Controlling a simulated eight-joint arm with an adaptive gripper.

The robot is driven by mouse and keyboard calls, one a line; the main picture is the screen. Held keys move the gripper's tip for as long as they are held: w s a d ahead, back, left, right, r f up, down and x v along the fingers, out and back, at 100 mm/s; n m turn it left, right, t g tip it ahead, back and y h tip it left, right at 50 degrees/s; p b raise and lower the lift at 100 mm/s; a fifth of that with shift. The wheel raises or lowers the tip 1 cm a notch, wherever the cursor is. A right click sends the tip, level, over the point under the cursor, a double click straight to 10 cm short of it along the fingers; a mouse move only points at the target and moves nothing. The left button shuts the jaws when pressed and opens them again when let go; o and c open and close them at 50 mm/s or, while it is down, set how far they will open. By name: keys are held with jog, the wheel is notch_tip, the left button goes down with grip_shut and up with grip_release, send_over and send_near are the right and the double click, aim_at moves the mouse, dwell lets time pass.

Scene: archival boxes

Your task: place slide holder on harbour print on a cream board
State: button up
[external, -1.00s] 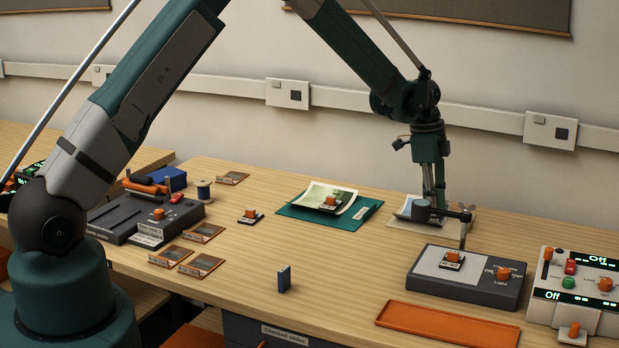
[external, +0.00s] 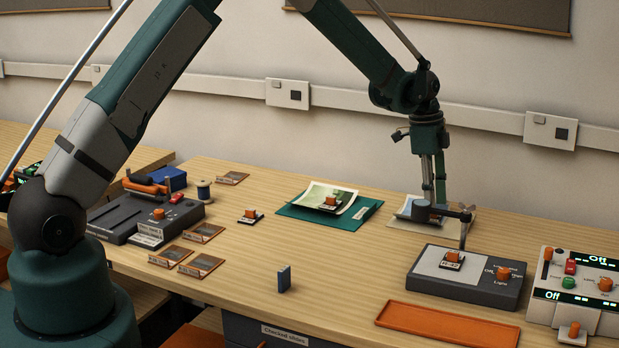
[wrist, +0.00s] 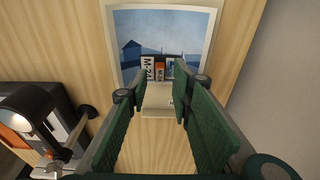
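The harbour print (wrist: 185,28), a blue picture on a pale board, lies flat on the bench. It also shows in the external view (external: 405,208), partly behind the lamp head. A dark slide holder (wrist: 149,69) with white lettered labels and a bit of orange lies at the print's lower edge in the wrist view; it appears to rest on the print. My gripper (wrist: 160,92) is above and around it, with a gap between the fingertips and no clear contact with the holder. In the external view, the lamp hides my fingertips.
A light box (external: 478,286) with a lamp (external: 421,210) stands close in front of my gripper. Another slide holder (external: 331,203) sits on a print on a green board (external: 297,212). An orange tray (external: 447,326) lies at the front edge.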

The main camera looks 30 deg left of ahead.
notch_tip(320, 180, up, 10)
jog(key=a, duration=0.1)
jog(key=shift+a+p, duration=0.25)
jog(key=shift+p, duration=0.15)
dwell(0.5)
jog(key=s+a+r+n+t, duration=0.2)
jog(key=s+a+r+n, duration=0.2)
jog(key=s+a+r, duration=0.65)
jog(key=s+a+r+n+t, duration=0.1)
jog(key=s+a+r+n, duration=0.3)
jog(key=s+a+r, duration=0.55)
jog(key=s+a+n+t+y, duration=0.1)
jog(key=s+a+n, duration=0.4)
jog(key=s+a, duration=0.5)
jog(key=s+a+f+n+t, duration=0.1)
jog(key=s+a+n+t, duration=0.2)
jog(key=s+a, duration=0.7)
jog(key=shift+s+n+y, duration=0.4)
jog(key=shift+s+n, duration=0.6)
jog(key=shift+s, duration=2.1)
